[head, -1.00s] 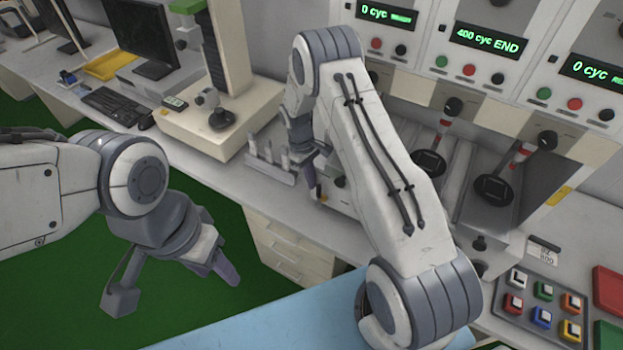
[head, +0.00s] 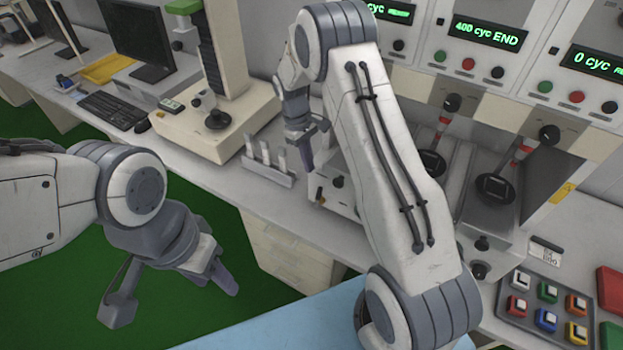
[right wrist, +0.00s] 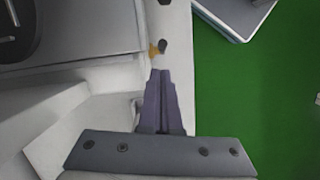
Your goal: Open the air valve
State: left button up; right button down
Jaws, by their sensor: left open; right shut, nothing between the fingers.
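A small dark fitting with an orange-yellow part (head: 320,193) sits low on the front of the left test station, beside a dark round knob (head: 337,182). I take this fitting for the air valve, but it is too small to tell its setting. The right wrist view shows a yellow part (right wrist: 154,50) and a dark knob (right wrist: 163,44) just beyond my fingertips. My right gripper (head: 308,168) is shut and empty, pointing down just above and left of the fitting; its fingers also show in the wrist view (right wrist: 161,73). My left gripper (head: 232,288) is open and empty over the green floor.
A small rack with white uprights (head: 268,168) stands on the bench left of my right gripper. Test stations with levers (head: 497,188) and a button panel (head: 545,308) are at the right. My right forearm hides part of the left station. Green floor (head: 205,195) lies before the bench.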

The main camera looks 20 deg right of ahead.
jog(key=v, duration=0.3)
jog(key=shift+r, duration=0.15)
jog(key=s+a+r+n+t, duration=0.1)
jog(key=s+a+r+t, duration=0.1)
jog(key=s+a+r, duration=1.05)
jog(key=s+a+y, duration=0.1)
jog(key=s+a, duration=0.1)
jog(key=s, duration=0.7)
jog(key=s+a+y, duration=0.1)
jog(key=s+a, duration=0.1)
jog(key=s, duration=0.8)
jog(key=shift+s+a+r+n+t, duration=0.2)
jog(key=shift+a+n+t, duration=0.1)
jog(key=shift+n, duration=0.1)
